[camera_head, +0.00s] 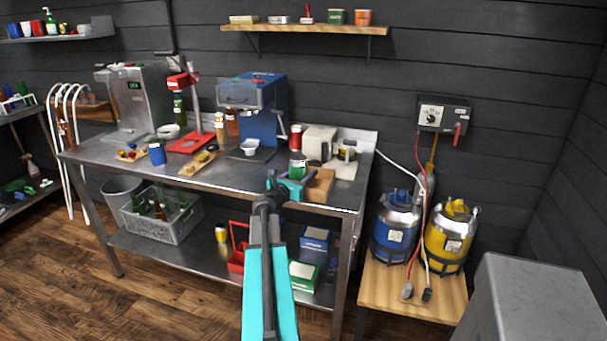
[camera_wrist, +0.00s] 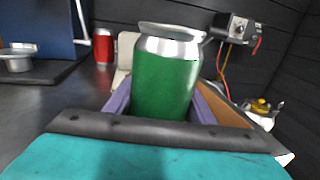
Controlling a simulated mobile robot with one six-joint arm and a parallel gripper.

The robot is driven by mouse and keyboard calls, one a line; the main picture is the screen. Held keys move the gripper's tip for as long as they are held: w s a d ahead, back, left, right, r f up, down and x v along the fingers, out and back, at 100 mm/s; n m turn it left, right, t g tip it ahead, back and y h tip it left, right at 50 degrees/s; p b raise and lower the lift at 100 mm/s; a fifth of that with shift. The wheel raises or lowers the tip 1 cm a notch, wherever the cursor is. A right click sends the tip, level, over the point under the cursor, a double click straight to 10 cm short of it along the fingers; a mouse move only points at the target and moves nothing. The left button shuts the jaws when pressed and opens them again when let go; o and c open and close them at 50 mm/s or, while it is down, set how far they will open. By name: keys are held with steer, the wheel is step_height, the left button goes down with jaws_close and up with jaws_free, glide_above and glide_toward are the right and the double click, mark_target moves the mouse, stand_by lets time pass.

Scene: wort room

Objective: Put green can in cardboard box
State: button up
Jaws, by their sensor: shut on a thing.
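The green can (camera_head: 297,170) is upright with a silver top. It shows large in the wrist view (camera_wrist: 165,85), between the purple fingers of my gripper (camera_head: 289,187), which is shut on it. The open cardboard box (camera_head: 321,186) stands at the front right edge of the steel table, just right of the can. In the wrist view a brown piece of the box (camera_wrist: 222,107) shows behind the right finger. The can's lower end is hidden by my gripper, and I cannot tell its height over the table.
A red can (camera_wrist: 103,47) stands farther back on the steel table (camera_head: 215,182). A blue machine (camera_head: 262,110) with a small metal cup (camera_head: 249,147) is to the left. A beige device (camera_head: 318,143) stands behind the box. Kegs (camera_head: 396,228) stand right of the table.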

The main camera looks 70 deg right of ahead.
mark_target(294, 178)
steer(key=o, duration=1.3)
steer(key=shift+f, duration=0.1)
steer(key=shift+o, duration=0.2)
steer(key=shift+r+p, duration=0.7)
steer(key=shift+p, duration=0.05)
steer(key=shift+w+a+b, duration=0.3)
steer(key=shift+a+b, duration=0.25)
steer(key=shift+a, duration=1.45)
steer(key=shift+w+a+b, duration=0.3)
steer(key=shift+a+b, duration=0.2)
steer(key=shift+a, duration=1.45)
steer(key=shift+w+a+b, duration=0.3)
steer(key=shift+a+b, duration=0.25)
steer(key=shift+a, duration=1.45)
